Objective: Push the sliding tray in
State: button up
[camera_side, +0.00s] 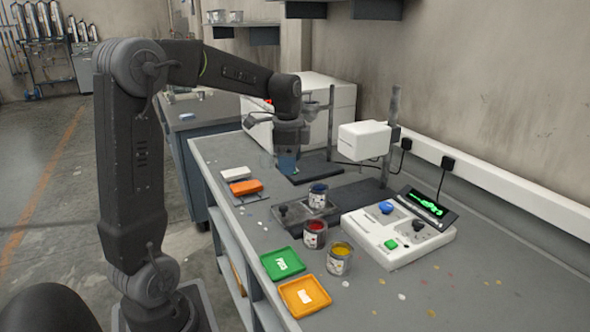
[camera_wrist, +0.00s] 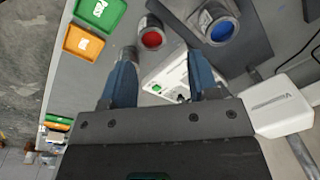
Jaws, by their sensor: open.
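The sliding tray (camera_side: 296,222) is a dark grey slab with a round dark knob (camera_side: 283,210) at its left end. It sticks out to the left of the dark base (camera_side: 362,192) under a white measuring head (camera_side: 364,140). A can of blue paint (camera_side: 318,196) stands on the tray. My gripper (camera_side: 287,168) is above the bench, behind the tray and apart from it. In the wrist view my gripper (camera_wrist: 158,62) has its two blue fingers spread with nothing held between them. The blue can (camera_wrist: 215,22) also shows there.
A red paint can (camera_side: 315,235) and a yellow one (camera_side: 340,259) stand close in front of the tray. A white control box (camera_side: 385,240) is to its right. Green (camera_side: 282,264) and orange (camera_side: 304,296) trays lie at the front edge. Orange (camera_side: 246,188) and white blocks are left.

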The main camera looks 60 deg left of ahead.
jog(key=s+d+r+n+t, duration=0.1)
jog(key=s+d, duration=0.1)
jog(key=d, duration=0.3)
jog(key=s+d+r+n, duration=0.1)
jog(key=s+d, duration=0.1)
jog(key=d, duration=0.3)
jog(key=shift+r+n+t, duration=0.35)
jog(key=shift+n+t, duration=0.05)
